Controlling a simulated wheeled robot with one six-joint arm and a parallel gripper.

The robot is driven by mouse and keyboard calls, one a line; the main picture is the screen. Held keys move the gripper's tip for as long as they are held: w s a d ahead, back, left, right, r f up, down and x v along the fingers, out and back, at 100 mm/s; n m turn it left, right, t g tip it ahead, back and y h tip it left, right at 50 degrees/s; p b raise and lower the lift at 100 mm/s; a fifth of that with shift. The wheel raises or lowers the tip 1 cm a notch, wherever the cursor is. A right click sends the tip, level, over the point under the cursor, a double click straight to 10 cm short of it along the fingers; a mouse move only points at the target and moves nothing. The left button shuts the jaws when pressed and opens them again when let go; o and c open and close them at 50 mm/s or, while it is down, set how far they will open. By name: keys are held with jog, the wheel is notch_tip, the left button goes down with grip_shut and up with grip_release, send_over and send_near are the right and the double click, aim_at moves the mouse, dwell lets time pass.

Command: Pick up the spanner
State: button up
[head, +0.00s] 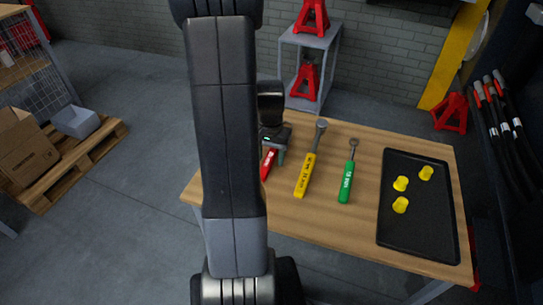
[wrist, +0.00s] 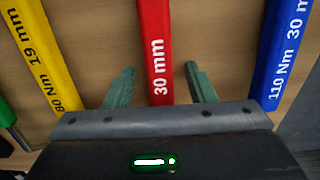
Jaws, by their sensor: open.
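A red-handled tool marked 30 mm, taken as the spanner, lies on the wooden table; its handle runs between my fingers in the wrist view (wrist: 155,50). In the head view only part of the red handle (head: 267,164) shows beside my arm; its head is hidden. My gripper (wrist: 157,74) is open, one green finger on each side of the handle, with a gap on both sides. In the head view my gripper (head: 280,156) is over the table's left part, partly hidden by my arm. I cannot tell its exact height above the handle.
A yellow-handled tool (head: 306,175) and a green-handled one (head: 347,182) lie to the right on the table (head: 300,225). A blue handle (wrist: 287,45) lies close on the wrist view's right. A black tray (head: 425,227) holds several yellow pieces.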

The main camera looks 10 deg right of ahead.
grip_shut()
jog(key=shift+r, duration=0.15)
notch_tip(320, 180, up, 10)
jog(key=shift+p, duration=0.4)
jog(key=c, duration=0.8)
grip_release()
grip_shut()
